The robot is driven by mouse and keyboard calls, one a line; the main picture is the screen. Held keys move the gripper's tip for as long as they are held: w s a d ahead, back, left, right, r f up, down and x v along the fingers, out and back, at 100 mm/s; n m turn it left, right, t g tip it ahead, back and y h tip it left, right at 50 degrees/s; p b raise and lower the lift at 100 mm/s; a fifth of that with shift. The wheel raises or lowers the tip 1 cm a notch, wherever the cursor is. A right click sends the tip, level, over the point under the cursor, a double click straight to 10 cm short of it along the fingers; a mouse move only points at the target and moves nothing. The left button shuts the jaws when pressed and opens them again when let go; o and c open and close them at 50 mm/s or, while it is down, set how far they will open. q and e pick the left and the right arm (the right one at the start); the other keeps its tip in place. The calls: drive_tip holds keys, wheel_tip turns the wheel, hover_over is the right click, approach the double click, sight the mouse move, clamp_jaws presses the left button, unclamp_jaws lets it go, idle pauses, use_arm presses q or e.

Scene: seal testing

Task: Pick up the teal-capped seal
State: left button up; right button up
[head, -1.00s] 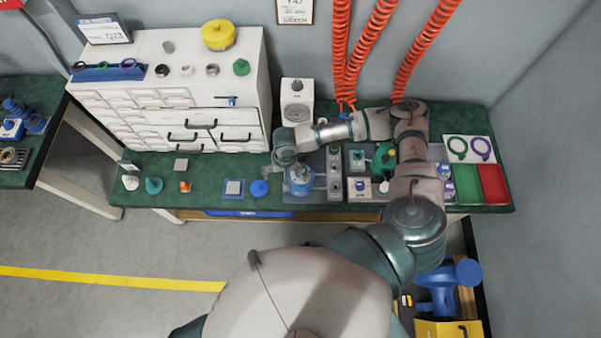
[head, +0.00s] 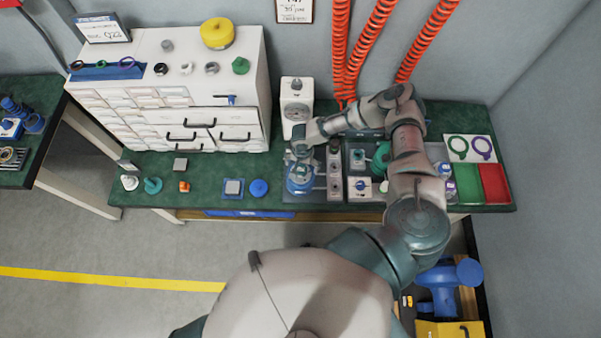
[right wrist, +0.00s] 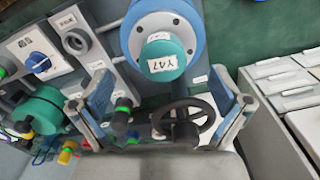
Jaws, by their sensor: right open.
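The teal-capped seal (right wrist: 162,58) shows in the right wrist view as a round teal cap with a white printed label. It sits in a round blue holder (right wrist: 137,28). In the head view the blue holder (head: 300,186) stands on the bench, with the teal top (head: 301,171) just below my right gripper (head: 300,154). In the right wrist view my right gripper (right wrist: 164,98) is open and empty, its two fingers wide apart. The cap lies beyond the fingertips, roughly between them, and looks untouched. My left gripper is not in view.
A black handwheel (right wrist: 183,120) shows between the fingers. A white drawer cabinet (head: 190,100) stands left. Another teal piece (head: 152,185) rests on the green bench (head: 215,165).

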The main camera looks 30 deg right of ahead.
sight(301, 168)
drive_tip(key=f, duration=0.5)
drive_tip(key=shift+a+f, duration=0.2)
drive_tip(key=shift+c, duration=0.3)
drive_tip(key=c, duration=1.3)
drive_tip(key=shift+c, duration=0.2)
drive_tip(key=shift+r, duration=0.15)
